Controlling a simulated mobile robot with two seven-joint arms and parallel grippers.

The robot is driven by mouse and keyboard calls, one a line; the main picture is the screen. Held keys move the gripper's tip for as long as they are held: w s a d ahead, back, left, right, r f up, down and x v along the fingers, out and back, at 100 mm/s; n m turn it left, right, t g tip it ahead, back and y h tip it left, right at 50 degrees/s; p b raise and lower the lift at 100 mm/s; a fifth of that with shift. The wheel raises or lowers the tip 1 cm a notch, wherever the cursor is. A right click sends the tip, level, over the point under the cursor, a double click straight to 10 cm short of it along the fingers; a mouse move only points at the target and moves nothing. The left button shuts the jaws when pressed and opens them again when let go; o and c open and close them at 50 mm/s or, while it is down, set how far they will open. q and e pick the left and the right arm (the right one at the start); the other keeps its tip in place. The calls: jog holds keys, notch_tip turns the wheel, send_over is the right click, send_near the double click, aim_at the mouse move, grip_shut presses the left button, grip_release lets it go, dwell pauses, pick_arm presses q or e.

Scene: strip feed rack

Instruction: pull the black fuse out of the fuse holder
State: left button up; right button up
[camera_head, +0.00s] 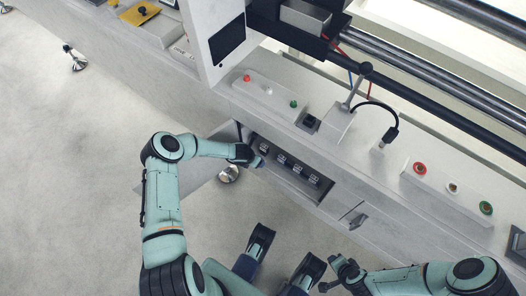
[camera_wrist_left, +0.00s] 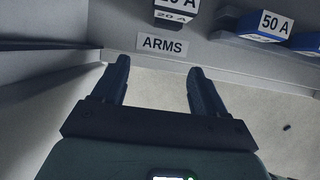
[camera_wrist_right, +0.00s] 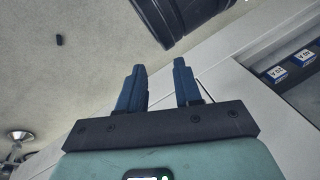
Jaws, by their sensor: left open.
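The fuse holder is a recess (camera_head: 322,194) in the machine's front, with several fuses in a row. In the left wrist view a black fuse (camera_wrist_left: 175,18) marked 20 A sits at the top, above a label reading ARMS (camera_wrist_left: 162,44). Its upper part is cut off by the frame. My left gripper (camera_wrist_left: 158,72) is open and empty, its fingertips below and apart from the black fuse. In the head view my left gripper (camera_head: 258,161) is at the left end of the recess. My right gripper (camera_wrist_right: 159,68) is open and empty, low at the front, away from the holder.
A grey wall (camera_wrist_left: 50,80) borders the recess on the left. A small dark object (camera_wrist_right: 59,40) lies on the floor. A lever (camera_head: 358,86) and button panels (camera_head: 268,90) are on the machine's top.

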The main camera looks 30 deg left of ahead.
aim_at(263, 149)
pick_arm(q)
jog(key=w, duration=0.1)
jog(key=w+b, duration=0.1)
jog(key=w, duration=0.1)
jog(key=shift+w+d+f, duration=0.15)
jog(key=shift+w+d, duration=0.1)
jog(key=shift+w, duration=0.1)
jog(key=w, duration=0.1)
jog(key=w+b, duration=0.2)
jog(key=shift+d+f, duration=0.1)
jog(key=shift+f, duration=0.15)
jog(key=shift+w+f, duration=0.1)
jog(key=shift+f, duration=0.05)
pick_arm(e)
notch_tip(263, 149, down, 6)
jog(key=s+d+g, duration=0.1)
jog(key=s, duration=0.1)
jog(key=shift+s+d+r, duration=0.25)
jog(key=shift+s+d, duration=0.1)
jog(key=shift+s, duration=0.05)
pick_arm(q)
jog(key=c, duration=1)
